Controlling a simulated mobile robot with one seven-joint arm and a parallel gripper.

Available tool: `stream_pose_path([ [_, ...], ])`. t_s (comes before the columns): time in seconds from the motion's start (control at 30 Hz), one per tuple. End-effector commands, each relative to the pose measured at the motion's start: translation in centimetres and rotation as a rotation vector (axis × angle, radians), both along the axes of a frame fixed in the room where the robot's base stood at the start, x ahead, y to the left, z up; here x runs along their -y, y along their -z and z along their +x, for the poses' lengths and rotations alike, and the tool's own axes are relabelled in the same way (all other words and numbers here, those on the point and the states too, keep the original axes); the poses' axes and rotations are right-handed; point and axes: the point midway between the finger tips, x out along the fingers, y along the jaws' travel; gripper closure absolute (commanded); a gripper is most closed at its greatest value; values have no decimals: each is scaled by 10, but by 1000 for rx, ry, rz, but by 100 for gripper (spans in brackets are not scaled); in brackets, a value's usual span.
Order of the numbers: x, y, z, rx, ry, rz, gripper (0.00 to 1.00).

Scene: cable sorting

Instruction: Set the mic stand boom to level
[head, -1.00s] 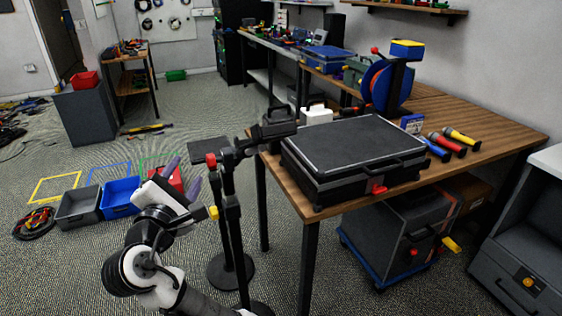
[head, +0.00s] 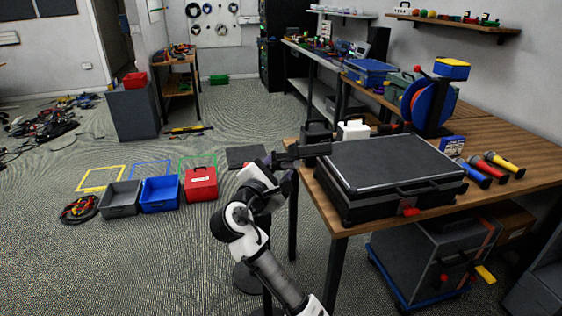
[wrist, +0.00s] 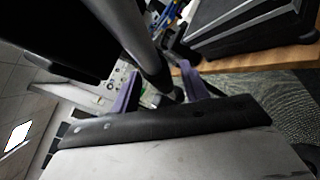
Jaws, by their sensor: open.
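The mic stand is black. In the head view its round base (head: 247,279) is on the floor left of the workbench, and my arm covers most of its pole. A dark boom part (head: 304,150) sticks out to the right beside the bench corner and looks roughly level; its full length and tilt are hidden. In the wrist view my gripper (wrist: 160,80) is open, with two purple fingers spread. A dark tube of the stand (wrist: 135,35) runs down between or just beyond the fingers; I cannot tell whether they touch it.
The wooden workbench (head: 345,222) stands close right of my arm, with a black case (head: 390,165) near its edge. Grey (head: 121,200) and blue (head: 160,195) bins and a red box (head: 201,184) are on the floor to the left. The floor between is clear.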

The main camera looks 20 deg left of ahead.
Motion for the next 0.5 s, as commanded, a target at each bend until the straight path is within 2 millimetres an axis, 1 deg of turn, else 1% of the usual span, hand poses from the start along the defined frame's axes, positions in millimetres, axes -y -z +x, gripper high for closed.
stream_pose_path([
  [0.03,1,-1,6,-1,1,-1,55],
  [0.1,1,-1,11,-1,-1,-1,55],
  [0.2,1,0,14,-1,-1,-1,55],
  [0.47,1,0,15,-1,-1,0,55],
  [0.5,1,0,15,-1,-1,0,60],
])
